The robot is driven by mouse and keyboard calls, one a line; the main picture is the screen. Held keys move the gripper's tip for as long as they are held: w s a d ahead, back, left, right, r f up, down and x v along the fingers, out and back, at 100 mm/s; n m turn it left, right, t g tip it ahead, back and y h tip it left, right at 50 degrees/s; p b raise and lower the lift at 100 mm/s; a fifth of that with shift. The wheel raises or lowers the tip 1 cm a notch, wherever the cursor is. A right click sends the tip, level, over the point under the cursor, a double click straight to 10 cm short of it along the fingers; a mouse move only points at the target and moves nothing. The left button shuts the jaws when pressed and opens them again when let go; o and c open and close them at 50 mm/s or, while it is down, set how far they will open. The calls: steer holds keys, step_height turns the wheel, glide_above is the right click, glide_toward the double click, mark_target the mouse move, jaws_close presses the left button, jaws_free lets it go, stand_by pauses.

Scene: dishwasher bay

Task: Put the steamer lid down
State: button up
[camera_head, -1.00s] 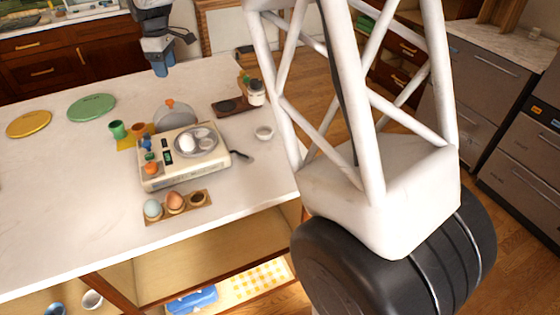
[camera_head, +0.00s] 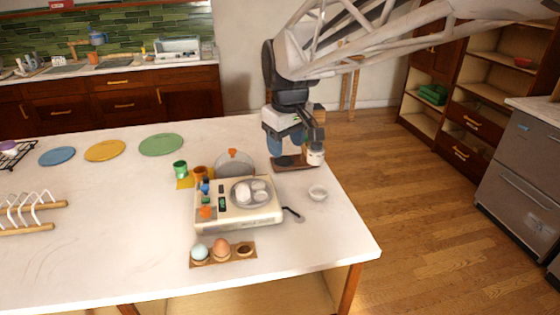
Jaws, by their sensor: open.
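The steamer lid (camera_head: 234,164) is a clear grey dome with an orange knob. It stands just behind the cream egg steamer (camera_head: 238,216), apart from my gripper; its lower edge is partly hidden by the steamer. The steamer's round top is uncovered and holds several white eggs (camera_head: 250,190). My gripper (camera_head: 288,145) is open, with blue fingers pointing down. In the picture it is to the right of the lid, over the back of a small dark tray (camera_head: 290,164). Nothing shows between its fingers.
A white-bodied jar (camera_head: 315,155) stands at the tray's right end. A green cup (camera_head: 180,169) and an orange cup (camera_head: 200,174) stand left of the lid.

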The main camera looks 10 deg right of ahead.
steer(key=s+d+f+m, duration=0.2)
steer(key=s+f+m, duration=0.1)
steer(key=s, duration=0.8)
steer(key=s+d+f+m+t, duration=0.1)
steer(key=s+d+f+m, duration=0.1)
steer(key=s, duration=0.9)
steer(key=shift+s+f+m, duration=0.4)
steer(key=shift+f, duration=0.5)
